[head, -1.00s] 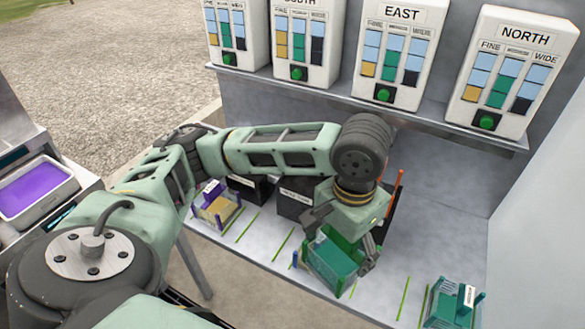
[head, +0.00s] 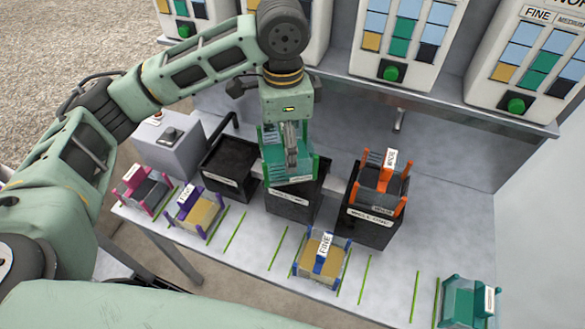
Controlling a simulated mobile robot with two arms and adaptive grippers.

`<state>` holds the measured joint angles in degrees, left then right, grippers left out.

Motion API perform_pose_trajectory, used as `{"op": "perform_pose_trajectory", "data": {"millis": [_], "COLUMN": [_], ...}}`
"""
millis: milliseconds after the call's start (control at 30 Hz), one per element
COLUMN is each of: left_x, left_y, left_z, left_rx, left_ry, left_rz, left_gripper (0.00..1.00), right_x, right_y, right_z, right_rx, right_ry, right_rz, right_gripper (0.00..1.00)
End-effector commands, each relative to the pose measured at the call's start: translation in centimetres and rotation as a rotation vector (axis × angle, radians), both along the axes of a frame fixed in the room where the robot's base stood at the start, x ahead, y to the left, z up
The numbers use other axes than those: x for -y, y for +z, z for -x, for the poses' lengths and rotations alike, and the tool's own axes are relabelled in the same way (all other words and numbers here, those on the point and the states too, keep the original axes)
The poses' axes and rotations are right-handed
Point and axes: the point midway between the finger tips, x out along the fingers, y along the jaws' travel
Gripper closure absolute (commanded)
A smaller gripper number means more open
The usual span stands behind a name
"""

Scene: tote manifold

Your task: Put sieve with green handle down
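The sieve with green handle (head: 272,168) has a teal mesh body and green posts. It is over the middle black bin (head: 300,208) in the head view. My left gripper (head: 291,160) points down into it, and its fingers look closed together on the handle, which they mostly hide. I cannot tell whether the sieve touches the bin's rim. Another teal sieve (head: 468,301) with a white label stands at the right end of the table. My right gripper is not in view.
An orange-handled sieve (head: 383,182) sits on the right bin (head: 370,226). A left bin (head: 228,165) looks empty. Blue (head: 320,262), purple (head: 193,212) and pink (head: 146,189) sieves stand along the front edge. Green lines mark the table (head: 395,262), with bare spots between blue and teal sieves.

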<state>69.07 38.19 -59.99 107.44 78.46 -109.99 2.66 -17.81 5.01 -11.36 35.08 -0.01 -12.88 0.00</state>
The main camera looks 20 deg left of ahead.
Motion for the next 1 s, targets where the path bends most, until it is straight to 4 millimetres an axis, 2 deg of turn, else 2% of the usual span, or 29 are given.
{"op": "perform_pose_trajectory", "data": {"millis": [200,433,533,700,1000], "left_x": [1.0,1.4,1.4,1.4,1.4], "left_y": [1.3,1.8,0.6,-2.5,-5.4], "left_z": [-2.8,-4.0,-4.1,-4.1,-4.1], "left_rx": [0.000,-0.003,-0.008,-0.006,-0.004], "left_ry": [-0.349,-0.534,-0.555,-0.558,-0.556], "left_rz": [-0.004,-0.006,-0.006,-0.006,-0.006], "left_gripper": [0.50,0.50,0.50,0.50,0.50], "right_x": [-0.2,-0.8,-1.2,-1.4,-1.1], "right_y": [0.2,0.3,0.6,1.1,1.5], "right_z": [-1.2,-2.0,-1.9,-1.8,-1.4], "right_rx": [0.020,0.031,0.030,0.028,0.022], "right_ry": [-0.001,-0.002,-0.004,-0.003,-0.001], "right_rz": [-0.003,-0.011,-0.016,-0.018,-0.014], "right_gripper": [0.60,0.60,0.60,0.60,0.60]}}
